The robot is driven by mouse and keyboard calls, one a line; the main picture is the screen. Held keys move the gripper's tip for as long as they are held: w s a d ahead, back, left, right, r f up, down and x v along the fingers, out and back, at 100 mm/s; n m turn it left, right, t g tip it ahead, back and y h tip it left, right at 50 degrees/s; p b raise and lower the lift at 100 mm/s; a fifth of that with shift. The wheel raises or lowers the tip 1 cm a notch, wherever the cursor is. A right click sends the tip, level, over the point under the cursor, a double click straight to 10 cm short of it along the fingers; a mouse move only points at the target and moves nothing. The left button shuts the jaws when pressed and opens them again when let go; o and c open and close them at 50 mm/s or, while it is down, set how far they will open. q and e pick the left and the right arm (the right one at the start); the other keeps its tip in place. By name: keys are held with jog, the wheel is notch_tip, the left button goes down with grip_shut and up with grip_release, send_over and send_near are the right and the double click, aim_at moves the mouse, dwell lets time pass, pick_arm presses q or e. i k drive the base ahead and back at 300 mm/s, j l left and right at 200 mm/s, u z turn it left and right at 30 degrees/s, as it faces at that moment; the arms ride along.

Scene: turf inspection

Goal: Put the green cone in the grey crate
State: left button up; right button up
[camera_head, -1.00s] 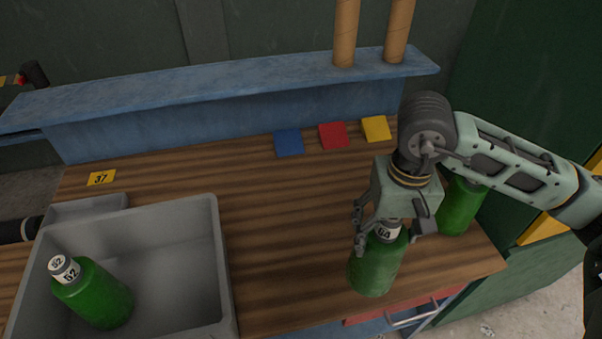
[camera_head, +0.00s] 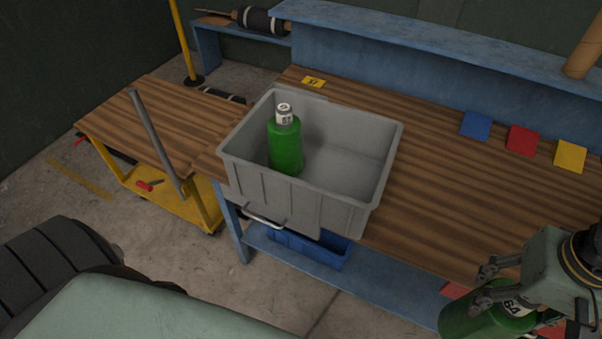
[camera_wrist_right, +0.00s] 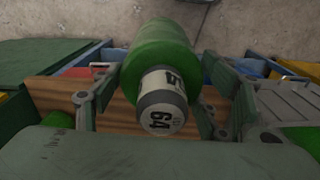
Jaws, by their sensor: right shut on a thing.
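No cone shape shows; the green things are bottle-shaped with a grey-and-white labelled neck. One green bottle marked 64 (camera_head: 476,320) is at the lower right of the head view, near the bench's front edge. My right gripper (camera_head: 492,288) is shut on its neck. The wrist view shows this bottle (camera_wrist_right: 160,48) between the two fingers. I cannot tell whether it is clear of the bench. The grey crate (camera_head: 345,205) stands on the bench, left of the gripper. Another green bottle (camera_head: 285,148) stands inside its left part. My left gripper is not in view.
The wooden bench top (camera_head: 440,190) is bare between crate and gripper. Blue (camera_head: 475,125), red (camera_head: 522,140) and yellow (camera_head: 570,155) squares lie at the back, before a raised blue shelf (camera_head: 420,60). A yellow-framed cart (camera_head: 150,130) stands left of the bench.

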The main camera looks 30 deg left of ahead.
aim_at(339, 186)
jog(key=u, duration=1.3)
jog(key=k+l+u, duration=0.25)
jog(key=k, duration=0.2)
jog(key=k+l+u, duration=0.2)
jog(key=k, duration=0.2)
jog(key=j, duration=0.1)
